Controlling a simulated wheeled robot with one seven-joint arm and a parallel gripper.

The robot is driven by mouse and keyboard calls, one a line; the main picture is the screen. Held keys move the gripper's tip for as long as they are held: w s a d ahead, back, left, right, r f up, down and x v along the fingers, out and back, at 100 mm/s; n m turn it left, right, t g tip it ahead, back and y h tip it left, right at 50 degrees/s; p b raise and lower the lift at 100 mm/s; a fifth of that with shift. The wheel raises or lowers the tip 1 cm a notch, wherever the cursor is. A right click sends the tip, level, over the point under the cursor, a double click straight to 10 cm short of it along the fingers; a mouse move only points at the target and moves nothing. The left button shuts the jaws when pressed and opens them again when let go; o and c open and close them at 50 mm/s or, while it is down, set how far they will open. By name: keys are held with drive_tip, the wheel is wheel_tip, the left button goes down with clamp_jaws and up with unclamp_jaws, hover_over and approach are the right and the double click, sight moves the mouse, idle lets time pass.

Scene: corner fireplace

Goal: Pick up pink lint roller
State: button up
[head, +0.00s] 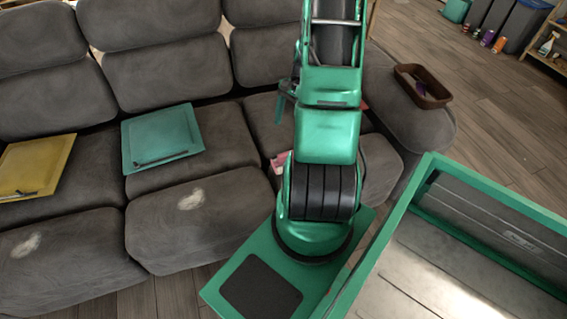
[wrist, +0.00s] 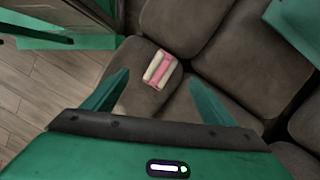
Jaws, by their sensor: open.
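A small pink and cream object (wrist: 160,69), seemingly the pink lint roller, lies on a grey sofa seat in the wrist view. It is too small there to make out its shape fully. In the head view a pink piece (head: 278,161) shows at the left edge of my arm, which hides the rest. My gripper (wrist: 158,93) is open and empty. Its two green fingers stand apart in the wrist view, with the pink object ahead of them, between their lines and apart from them. In the head view my arm mostly hides the gripper.
The grey sofa (head: 190,197) has a teal square tray (head: 140,131) and a yellow one (head: 45,158), each with a dark slim item. A brown basket (head: 436,101) sits on the right armrest. Bins (head: 522,27) and a shelf stand at the back right. Wooden floor lies clear between.

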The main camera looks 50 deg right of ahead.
sight(282, 161)
drive_tip(key=f+m, duration=0.1)
drive_tip(key=f, duration=0.2)
drive_tip(key=d+f+m+t+y, duration=0.1)
drive_tip(key=f, duration=0.2)
drive_tip(key=d+f+m, duration=0.1)
drive_tip(key=f+m, duration=0.1)
drive_tip(key=f, duration=0.2)
drive_tip(key=shift+t, duration=0.3)
drive_tip(key=shift+f, duration=0.35)
drive_tip(key=shift+m, duration=0.3)
drive_tip(key=x, duration=1)
drive_tip(key=shift+w+a+f, duration=0.1)
drive_tip(key=shift+a, duration=0.3)
drive_tip(key=c, duration=1.2)
